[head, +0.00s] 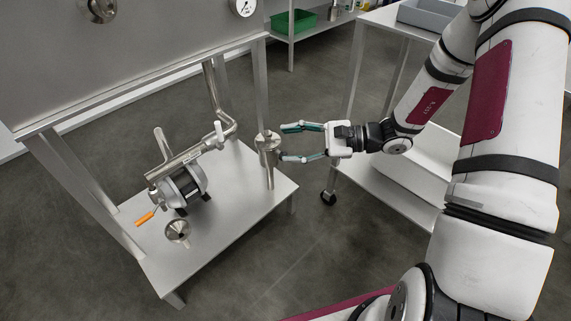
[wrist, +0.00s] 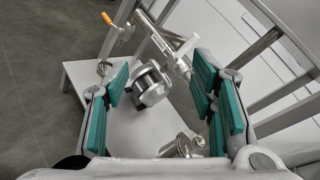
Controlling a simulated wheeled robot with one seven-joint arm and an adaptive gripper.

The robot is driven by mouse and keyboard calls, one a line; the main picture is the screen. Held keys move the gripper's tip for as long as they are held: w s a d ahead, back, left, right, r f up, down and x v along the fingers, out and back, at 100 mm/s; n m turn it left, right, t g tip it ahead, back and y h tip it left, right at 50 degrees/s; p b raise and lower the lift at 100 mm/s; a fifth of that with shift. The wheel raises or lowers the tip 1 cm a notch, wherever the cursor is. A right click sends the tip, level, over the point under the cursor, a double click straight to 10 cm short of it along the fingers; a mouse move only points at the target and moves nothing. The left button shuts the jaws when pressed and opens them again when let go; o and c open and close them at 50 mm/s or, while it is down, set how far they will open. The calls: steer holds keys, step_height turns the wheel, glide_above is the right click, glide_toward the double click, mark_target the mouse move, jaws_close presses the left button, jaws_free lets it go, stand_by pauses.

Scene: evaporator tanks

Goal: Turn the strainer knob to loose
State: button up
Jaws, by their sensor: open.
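A steel upright cylinder with a narrower stem below, which looks like the strainer (head: 269,158), stands at the right end of the low steel table. Its round top, likely the knob (head: 266,137), faces up; which way it is turned cannot be told. My gripper (head: 284,143) is open and empty just right of the cylinder's upper part, its teal-padded fingers spread and pointing at it. No contact shows. In the wrist view, a steel fitting that seems to be the strainer (wrist: 186,146) is low in the picture, partly hidden, between the open fingers (wrist: 163,85).
A motor-driven pump (head: 186,185) with steel pipes and an orange-handled valve (head: 145,217) stands on the low table (head: 225,230). A white handle (head: 219,131) sits on the pipe. A steel funnel-like part (head: 177,231) is near the front edge. A wheeled cart (head: 400,195) stands right.

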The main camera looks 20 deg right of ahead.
steer(key=w+d+f+m+t+h+b, duration=0.1)
steer(key=w+d+f+m+t+b, duration=0.15)
steer(key=f, duration=0.45)
steer(key=w+d+f+m+t+b, duration=0.2)
steer(key=d+f+m+t, duration=0.15)
steer(key=f, duration=0.25)
steer(key=m+t+h+b, duration=0.3)
steer(key=m+t+h, duration=0.15)
steer(key=m, duration=0.25)
glide_toward(282, 156)
steer(key=d+b+x, duration=0.1)
steer(key=b+x, duration=0.3)
steer(key=x, duration=0.4)
steer(key=shift+w+f, duration=0.65)
steer(key=shift+f, duration=0.05)
steer(key=shift+a+g, duration=0.15)
steer(key=shift+g, duration=0.1)
steer(key=c, duration=1.1)
steer(key=shift+c, duration=0.2)
